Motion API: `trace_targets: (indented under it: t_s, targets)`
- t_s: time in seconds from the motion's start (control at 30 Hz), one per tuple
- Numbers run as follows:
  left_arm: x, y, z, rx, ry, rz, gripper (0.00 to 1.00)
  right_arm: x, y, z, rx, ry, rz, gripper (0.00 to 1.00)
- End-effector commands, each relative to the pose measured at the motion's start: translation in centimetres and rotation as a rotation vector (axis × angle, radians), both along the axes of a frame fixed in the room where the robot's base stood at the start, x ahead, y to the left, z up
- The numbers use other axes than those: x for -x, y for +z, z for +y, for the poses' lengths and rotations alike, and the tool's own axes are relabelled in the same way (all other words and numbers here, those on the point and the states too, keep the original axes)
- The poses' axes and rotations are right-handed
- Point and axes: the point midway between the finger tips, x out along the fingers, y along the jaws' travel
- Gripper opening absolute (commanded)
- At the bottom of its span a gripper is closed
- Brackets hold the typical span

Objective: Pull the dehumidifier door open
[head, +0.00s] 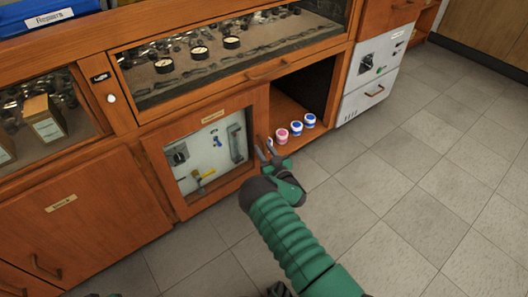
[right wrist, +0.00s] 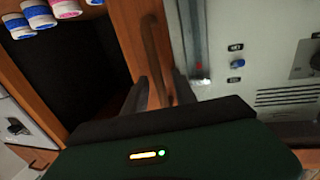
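The dehumidifier door (head: 177,203) is an orange wooden frame with a glass pane and a small label on top. It looks closed, with a grey panel showing behind the glass. Its curved wooden handle (right wrist: 154,60) stands on the frame in the right wrist view. My right gripper (head: 268,155) is at the door's right edge in the head view. In the right wrist view its two dark fingers (right wrist: 162,92) are apart, one on each side of the handle's end. Contact with the handle cannot be told. My left gripper does not show.
Right of the door is an open dark compartment (head: 318,82) with several small white jars (head: 296,128) on its floor. A grey-white unit (head: 372,70) stands further right. A glass-fronted display drawer (head: 225,50) is above. The tiled floor (head: 400,180) in front is clear.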

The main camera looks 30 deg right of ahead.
Motion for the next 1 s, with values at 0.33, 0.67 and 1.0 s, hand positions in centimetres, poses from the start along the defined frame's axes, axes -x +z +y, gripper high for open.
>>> trace_targets:
  t_s: [0.33, 0.67, 1.0]
  targets:
    - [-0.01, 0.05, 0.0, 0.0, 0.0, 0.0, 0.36, 0.05, 0.01, 0.01, 0.0, 0.0, 0.0, 0.0]
    - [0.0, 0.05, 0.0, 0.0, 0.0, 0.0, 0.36, 0.06, -0.02, 0.01, 0.0, 0.0, 0.0, 0.0]
    - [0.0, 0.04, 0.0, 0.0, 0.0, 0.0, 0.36, 0.07, -0.04, 0.01, 0.0, 0.0, 0.001, 0.0]
